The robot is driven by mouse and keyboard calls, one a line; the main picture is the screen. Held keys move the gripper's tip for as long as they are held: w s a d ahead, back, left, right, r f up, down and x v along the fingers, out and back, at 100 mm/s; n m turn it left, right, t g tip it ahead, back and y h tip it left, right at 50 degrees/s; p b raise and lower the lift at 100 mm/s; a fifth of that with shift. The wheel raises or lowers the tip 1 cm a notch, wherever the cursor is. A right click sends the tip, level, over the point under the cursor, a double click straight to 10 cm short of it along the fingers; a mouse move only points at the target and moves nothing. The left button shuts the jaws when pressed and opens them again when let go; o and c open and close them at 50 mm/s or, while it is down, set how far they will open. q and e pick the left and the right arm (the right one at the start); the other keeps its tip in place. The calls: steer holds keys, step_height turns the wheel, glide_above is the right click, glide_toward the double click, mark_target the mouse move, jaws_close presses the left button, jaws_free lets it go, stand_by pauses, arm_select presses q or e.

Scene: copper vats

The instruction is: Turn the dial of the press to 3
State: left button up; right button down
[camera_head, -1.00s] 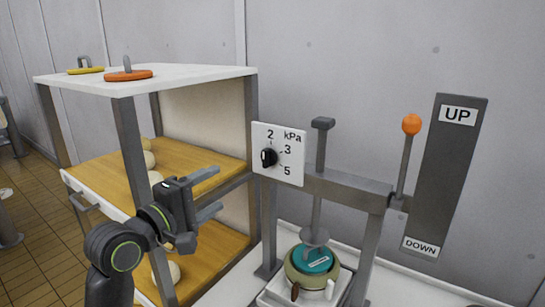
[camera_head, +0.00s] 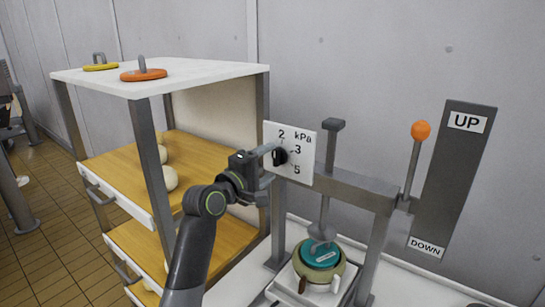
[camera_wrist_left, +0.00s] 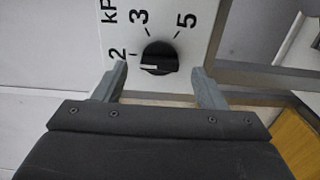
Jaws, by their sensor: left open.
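The black dial (camera_head: 280,157) sits on the white panel (camera_head: 305,170) of the press, marked 2, 3, 5 and kPa. In the left wrist view the dial (camera_wrist_left: 158,57) has a white mark pointing toward the 2. My left gripper (camera_head: 271,164) is open in front of the panel. In the left wrist view its fingers (camera_wrist_left: 163,84) are spread on either side of the dial, with the dial just beyond the tips. I cannot tell whether either finger touches it. My right gripper is not in view.
The press frame has a lever with an orange knob (camera_head: 420,130) beside the UP/DOWN plate (camera_head: 453,180). A teal-topped pot (camera_head: 320,254) stands under the plunger. A shelf (camera_head: 160,72) with orange (camera_head: 143,75) and yellow (camera_head: 101,67) weights stands left, close to my arm.

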mark_target(278, 157)
arm_select(q)
steer(key=shift+x, duration=1.3)
steer(key=shift+c, duration=0.4)
steer(key=c, duration=0.9)
